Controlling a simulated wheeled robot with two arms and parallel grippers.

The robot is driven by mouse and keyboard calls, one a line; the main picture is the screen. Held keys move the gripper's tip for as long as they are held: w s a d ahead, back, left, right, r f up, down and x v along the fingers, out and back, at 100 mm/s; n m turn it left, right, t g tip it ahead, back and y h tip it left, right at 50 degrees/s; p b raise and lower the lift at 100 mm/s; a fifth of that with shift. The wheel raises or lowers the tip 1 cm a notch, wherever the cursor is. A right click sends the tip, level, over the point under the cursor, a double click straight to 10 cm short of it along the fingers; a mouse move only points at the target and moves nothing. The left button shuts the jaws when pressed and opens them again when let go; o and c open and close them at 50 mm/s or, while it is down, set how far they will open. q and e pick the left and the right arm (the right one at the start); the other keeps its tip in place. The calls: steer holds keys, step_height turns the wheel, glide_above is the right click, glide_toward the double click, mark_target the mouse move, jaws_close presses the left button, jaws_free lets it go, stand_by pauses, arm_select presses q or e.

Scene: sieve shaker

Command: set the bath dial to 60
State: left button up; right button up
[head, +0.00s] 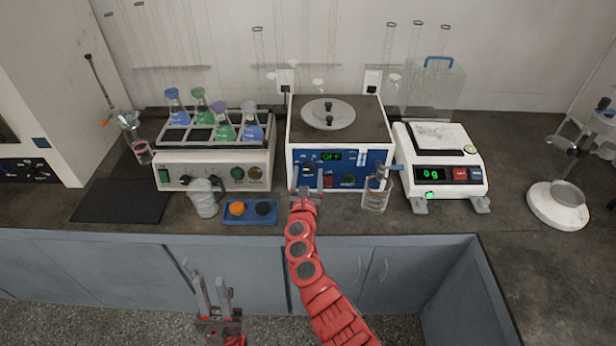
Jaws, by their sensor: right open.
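The water bath (340,122) is a white box with a dark top, a round lid and a blue front panel, in the middle of the bench. Its display (331,156) reads OFF in green. A dark dial (307,169) sits at the panel's left side, and its setting is too small to read. My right gripper (308,177) is open in front of the panel, its fingers on either side of the dial; I cannot tell if they touch it. My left gripper (209,279) is low at the left, in front of the cabinets, with its fingers apart and empty.
A shaker (213,170) with several flasks stands left of the bath, and a balance (440,160) reading 0g stands right. A beaker (376,197) is close right of my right gripper. A blue tray (249,217) with two knob-like pieces and another beaker (204,200) are left.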

steer(key=shift+w, duration=0.4)
jaws_close()
